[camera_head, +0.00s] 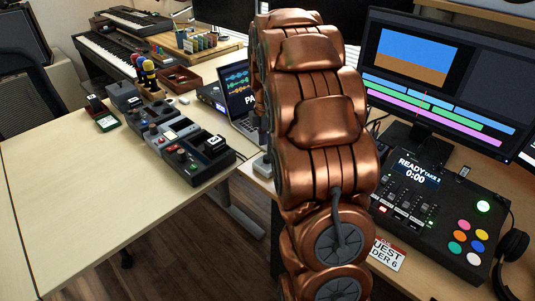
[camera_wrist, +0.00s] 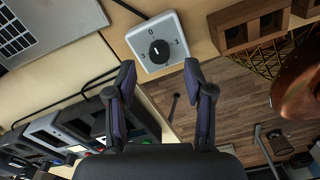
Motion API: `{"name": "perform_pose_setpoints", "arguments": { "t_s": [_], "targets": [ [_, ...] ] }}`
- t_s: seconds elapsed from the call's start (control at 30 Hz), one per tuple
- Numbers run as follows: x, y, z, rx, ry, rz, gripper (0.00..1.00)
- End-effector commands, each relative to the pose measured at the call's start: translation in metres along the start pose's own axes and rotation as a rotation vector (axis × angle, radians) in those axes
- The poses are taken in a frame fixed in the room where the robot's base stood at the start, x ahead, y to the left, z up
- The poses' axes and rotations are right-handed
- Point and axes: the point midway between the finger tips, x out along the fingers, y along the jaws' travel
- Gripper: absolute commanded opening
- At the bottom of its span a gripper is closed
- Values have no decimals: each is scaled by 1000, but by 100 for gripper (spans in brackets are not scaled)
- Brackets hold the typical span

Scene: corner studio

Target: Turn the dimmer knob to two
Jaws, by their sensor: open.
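The dimmer is a light grey square box (camera_wrist: 174,27) in the wrist view, with a round black knob (camera_wrist: 159,52) in its middle. In the head view my arm hides the gripper and most of that area.
A laptop (camera_wrist: 45,22) lies beside the dimmer, and a wooden box (camera_wrist: 250,24) stands on its other side. In the head view, a control console (camera_head: 435,215) and a monitor (camera_head: 440,85) are at right. Pedals (camera_head: 185,145) sit on the left table (camera_head: 70,215), whose front is clear.

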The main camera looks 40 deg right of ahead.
Motion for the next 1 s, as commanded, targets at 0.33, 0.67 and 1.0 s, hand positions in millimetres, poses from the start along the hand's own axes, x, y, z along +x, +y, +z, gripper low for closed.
{"name": "perform_pose_setpoints", "arguments": {
  "t_s": [0.33,0.67,1.0],
  "targets": [
    [38,0,0,3,1,1,53],
    [38,0,0,2,0,2,42],
    [38,0,0,2,0,2,7]
  ]
}}
